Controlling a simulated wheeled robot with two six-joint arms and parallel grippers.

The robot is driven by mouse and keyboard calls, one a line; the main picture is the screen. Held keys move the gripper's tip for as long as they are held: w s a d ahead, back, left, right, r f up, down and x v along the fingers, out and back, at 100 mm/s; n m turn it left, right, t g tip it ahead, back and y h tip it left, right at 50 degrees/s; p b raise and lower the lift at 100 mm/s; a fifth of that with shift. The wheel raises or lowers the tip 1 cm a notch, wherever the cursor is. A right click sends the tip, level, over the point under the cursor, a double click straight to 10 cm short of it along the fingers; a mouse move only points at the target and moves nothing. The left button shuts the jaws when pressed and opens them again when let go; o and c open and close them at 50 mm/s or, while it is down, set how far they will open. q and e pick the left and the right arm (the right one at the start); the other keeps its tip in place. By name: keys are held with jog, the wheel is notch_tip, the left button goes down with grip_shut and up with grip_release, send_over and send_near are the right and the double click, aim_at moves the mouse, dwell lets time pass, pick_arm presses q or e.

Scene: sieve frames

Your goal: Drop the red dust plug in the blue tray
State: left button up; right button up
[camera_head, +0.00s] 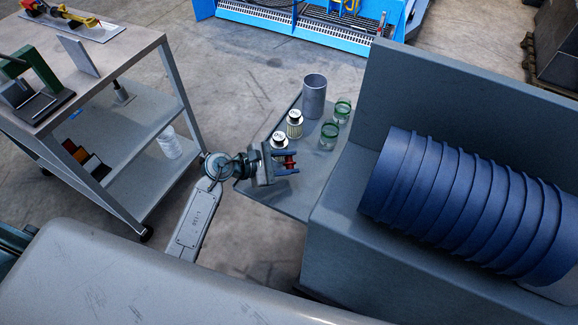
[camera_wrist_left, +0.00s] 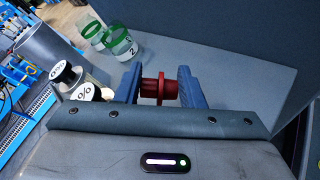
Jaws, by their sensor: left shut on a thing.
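My left gripper (camera_head: 287,161) is shut on the red dust plug (camera_head: 289,162) and holds it between its two blue fingers, over a grey shelf (camera_head: 252,197). In the left wrist view the red dust plug (camera_wrist_left: 159,88) sits between the fingertips of my left gripper (camera_wrist_left: 159,86), its flanged body lying crosswise. I cannot make out a blue tray for certain in either view. My right gripper does not show.
On the shelf, beyond the gripper, stand a grey cylinder (camera_head: 314,95), two green-rimmed glasses (camera_head: 342,110) (camera_head: 329,135) and two pale jars with labelled lids (camera_head: 295,125) (camera_head: 279,142). A ribbed blue roll (camera_head: 465,205) lies at right. A grey cart (camera_head: 120,165) stands at left.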

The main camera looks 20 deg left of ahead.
aim_at(286, 178)
pick_arm(q)
jog(key=shift+f, duration=1.9)
jog(key=o, duration=0.7)
jog(key=shift+s+a, duration=0.15)
